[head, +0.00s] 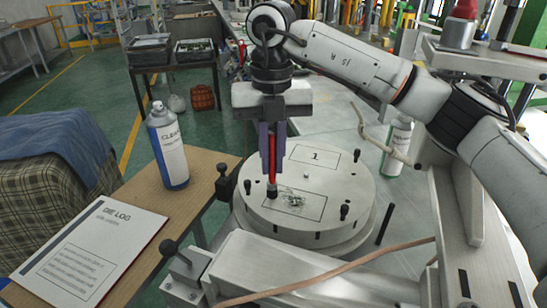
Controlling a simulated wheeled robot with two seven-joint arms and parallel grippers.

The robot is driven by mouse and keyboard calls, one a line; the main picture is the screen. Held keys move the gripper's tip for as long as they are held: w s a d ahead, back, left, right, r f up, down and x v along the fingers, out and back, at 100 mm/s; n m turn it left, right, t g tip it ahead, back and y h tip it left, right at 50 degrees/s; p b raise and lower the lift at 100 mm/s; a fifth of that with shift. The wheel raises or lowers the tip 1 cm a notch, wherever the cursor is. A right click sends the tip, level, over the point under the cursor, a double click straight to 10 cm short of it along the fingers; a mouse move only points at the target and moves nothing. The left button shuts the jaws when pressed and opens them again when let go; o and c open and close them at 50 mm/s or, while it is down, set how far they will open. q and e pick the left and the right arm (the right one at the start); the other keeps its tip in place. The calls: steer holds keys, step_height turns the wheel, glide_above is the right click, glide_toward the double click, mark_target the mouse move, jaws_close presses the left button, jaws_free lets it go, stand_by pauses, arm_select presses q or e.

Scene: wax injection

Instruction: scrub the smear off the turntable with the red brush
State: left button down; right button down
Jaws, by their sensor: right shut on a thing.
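The round metal turntable (326,179) stands at the middle of the head view, with a panel marked "1" on its far part. A dark smear (294,200) lies inside a rectangular outline on its near part. My right gripper (272,160) points down over the turntable's left part, shut on the red brush (272,168). The brush is upright, with its dark tip at the left end of the outlined rectangle, beside the smear. I cannot tell for sure whether the tip touches the surface. My left gripper is not in view.
A wooden table (205,168) at left carries a spray can (168,146) and a "DIE LOG" sheet (90,252). Small dark clamps and pegs (344,211) stick up around the turntable. A white bottle (397,147) stands behind it at right. A copper-coloured hose (335,270) crosses the front.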

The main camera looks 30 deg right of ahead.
steer(key=shift+w+d+r, duration=0.1)
steer(key=shift+w+d, duration=0.05)
steer(key=shift+d, duration=0.05)
steer(key=shift+s+d, duration=0.25)
steer(key=shift+d, duration=0.1)
steer(key=shift+s+d+f+b, duration=0.2)
steer(key=shift+s+d+b, duration=0.7)
steer(key=shift+s+d, duration=0.65)
steer(key=shift+s+d+r+b, duration=0.1)
steer(key=shift+s+d+b, duration=0.4)
steer(key=shift+s+d, duration=1.25)
steer(key=shift+w+a+p, duration=0.55)
steer(key=shift+w+a, duration=0.1)
steer(key=shift+a, duration=0.3)
steer(key=shift+w+a, duration=0.45)
steer(key=shift+w, duration=0.05)
steer(key=shift+w+a+p, duration=0.5)
steer(key=shift+w+p, duration=0.05)
steer(key=shift+p, duration=0.1)
steer(key=shift+w+a+r+p, duration=0.1)
steer(key=shift+w+a+p, duration=0.7)
steer(key=shift+w+a, duration=0.95)
steer(key=shift+w, duration=0.15)
